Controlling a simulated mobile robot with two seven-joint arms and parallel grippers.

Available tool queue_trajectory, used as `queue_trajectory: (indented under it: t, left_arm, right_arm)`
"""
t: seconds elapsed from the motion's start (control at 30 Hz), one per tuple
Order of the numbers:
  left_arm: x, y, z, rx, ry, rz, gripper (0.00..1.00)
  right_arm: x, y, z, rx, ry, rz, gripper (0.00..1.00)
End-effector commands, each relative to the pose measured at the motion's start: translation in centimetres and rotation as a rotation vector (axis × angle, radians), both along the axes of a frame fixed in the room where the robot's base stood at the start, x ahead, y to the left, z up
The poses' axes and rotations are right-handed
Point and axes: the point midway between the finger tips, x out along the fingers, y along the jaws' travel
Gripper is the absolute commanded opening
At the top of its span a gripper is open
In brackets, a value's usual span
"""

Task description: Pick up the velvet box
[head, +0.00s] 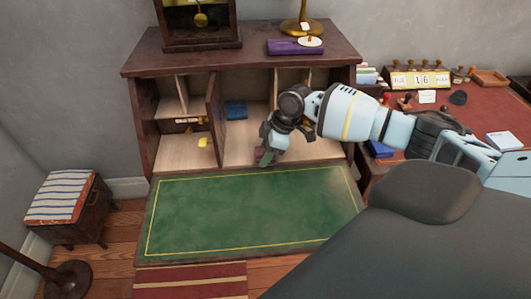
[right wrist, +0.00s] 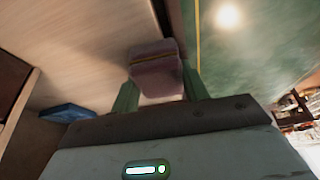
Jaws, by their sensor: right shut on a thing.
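The velvet box (right wrist: 157,68), small and dull maroon with a yellowish seam, sits between the two fingers of my right gripper (right wrist: 159,90) in the right wrist view. The fingers are shut on its sides. In the head view my right gripper (head: 267,152) is at the front of the cabinet's open middle compartment, and a bit of the maroon box (head: 259,154) shows beside the fingers. I cannot tell whether the box touches the compartment floor. My left gripper is not in view.
The cabinet's green flap (head: 240,215) lies open in front. A small door (head: 213,118) stands open left of the middle compartment. A blue item (head: 236,110) lies deeper inside. A purple case (head: 296,47) is on top. A desk (head: 470,125) with stamps stands right.

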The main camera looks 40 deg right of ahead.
Motion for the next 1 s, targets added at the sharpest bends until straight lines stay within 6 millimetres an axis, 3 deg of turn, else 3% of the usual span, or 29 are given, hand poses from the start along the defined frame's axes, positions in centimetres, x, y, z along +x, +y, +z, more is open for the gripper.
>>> queue_trajectory:
  t: [0.37,0.6,1.0]
  left_arm:
    - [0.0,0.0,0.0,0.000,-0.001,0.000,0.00]
    - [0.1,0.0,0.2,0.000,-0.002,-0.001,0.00]
    - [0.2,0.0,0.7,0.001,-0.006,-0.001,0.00]
  right_arm:
    - [0.0,0.0,0.8,0.000,-0.003,0.000,0.21]
    - [0.0,0.1,3.9,0.000,-0.003,0.001,0.21]
    - [-6.1,7.9,4.5,0.001,-0.002,0.007,0.21]
